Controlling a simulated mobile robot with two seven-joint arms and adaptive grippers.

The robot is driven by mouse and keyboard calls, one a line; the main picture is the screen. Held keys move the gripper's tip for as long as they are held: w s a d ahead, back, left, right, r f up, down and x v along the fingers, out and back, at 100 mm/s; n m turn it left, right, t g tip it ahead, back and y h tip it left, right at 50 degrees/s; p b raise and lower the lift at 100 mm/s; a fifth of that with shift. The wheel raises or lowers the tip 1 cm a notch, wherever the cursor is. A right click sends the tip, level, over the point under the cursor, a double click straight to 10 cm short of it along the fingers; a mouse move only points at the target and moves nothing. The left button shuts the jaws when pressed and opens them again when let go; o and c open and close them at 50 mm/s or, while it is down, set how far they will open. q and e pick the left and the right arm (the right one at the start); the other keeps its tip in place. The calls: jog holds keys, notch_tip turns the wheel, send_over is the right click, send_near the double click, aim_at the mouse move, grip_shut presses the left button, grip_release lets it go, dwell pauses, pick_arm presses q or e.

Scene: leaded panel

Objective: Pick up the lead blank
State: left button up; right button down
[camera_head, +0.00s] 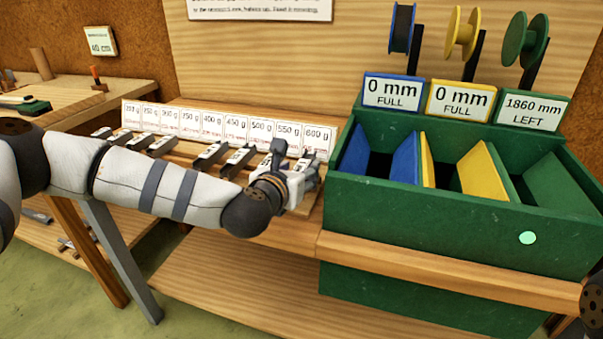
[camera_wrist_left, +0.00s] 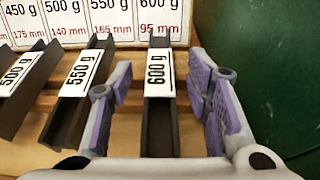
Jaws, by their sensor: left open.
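Several dark lead blanks with white weight tags lie in a row on the wooden bench rack. In the left wrist view, the blank tagged 600 g (camera_wrist_left: 160,125) lies between the two fingers of my left gripper (camera_wrist_left: 160,105), with a visible gap on each side. In the head view, my left gripper (camera_head: 302,178) is at the right end of the row and hides the blank there. My right gripper is out of view.
A card strip (camera_head: 225,125) with weights stands behind the blanks. A green bin (camera_head: 450,222) with blue and yellow dividers stands close to the right of my left gripper. Blue, yellow and green spools (camera_head: 524,40) are above it. A side table (camera_head: 85,105) is at left.

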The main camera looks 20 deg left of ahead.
pick_arm(q)
grip_shut()
jog(key=shift+r, duration=0.1)
